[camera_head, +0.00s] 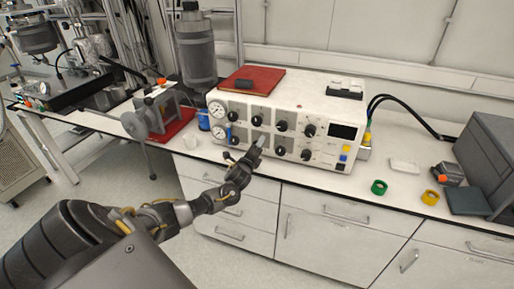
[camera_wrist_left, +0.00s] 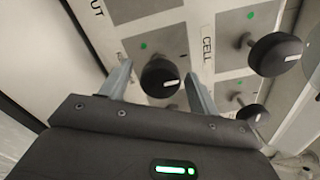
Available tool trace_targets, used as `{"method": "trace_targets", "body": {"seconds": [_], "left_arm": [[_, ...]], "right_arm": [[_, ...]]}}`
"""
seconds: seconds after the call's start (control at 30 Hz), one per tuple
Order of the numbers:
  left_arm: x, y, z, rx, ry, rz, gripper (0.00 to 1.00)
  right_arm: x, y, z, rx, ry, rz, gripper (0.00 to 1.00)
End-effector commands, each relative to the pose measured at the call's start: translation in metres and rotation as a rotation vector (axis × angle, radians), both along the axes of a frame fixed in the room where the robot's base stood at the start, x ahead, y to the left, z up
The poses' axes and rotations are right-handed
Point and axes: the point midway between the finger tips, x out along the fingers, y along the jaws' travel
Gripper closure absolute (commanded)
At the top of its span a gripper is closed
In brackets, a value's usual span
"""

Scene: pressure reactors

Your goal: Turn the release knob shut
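A white control box (camera_head: 330,110) on the bench has two rows of black knobs on grey plates. My left gripper (camera_head: 260,143) reaches its front at the lower row and hides part of it. In the left wrist view the gripper (camera_wrist_left: 158,85) is open, its fingers on either side of a round black knob (camera_wrist_left: 160,77) with a white pointer mark. Gaps show between the knob and the fingers. A CELL label (camera_wrist_left: 207,48) stands to its right. I cannot read a release label, so I cannot tell which knob is the release knob. My right gripper is not in view.
Other black knobs (camera_wrist_left: 275,54) sit close to the right of the fingers. Two round gauges (camera_head: 217,108) are at the box's left end. Green (camera_head: 379,187) and yellow (camera_head: 430,197) rings lie on the bench to the right.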

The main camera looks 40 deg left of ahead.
Motion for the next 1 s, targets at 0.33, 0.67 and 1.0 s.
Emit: {"method": "trace_targets", "body": {"seconds": [0.33,0.67,1.0], "left_arm": [[-0.007,-0.001,-0.001,0.0,0.0,0.001,0.39],[-0.063,-0.022,-0.003,0.0,0.001,-0.002,0.39],[-0.1,-0.035,0.0,0.0,0.0,0.0,0.39]], "right_arm": [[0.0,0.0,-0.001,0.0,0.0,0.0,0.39],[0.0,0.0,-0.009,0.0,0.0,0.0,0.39],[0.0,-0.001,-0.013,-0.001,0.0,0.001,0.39]]}}
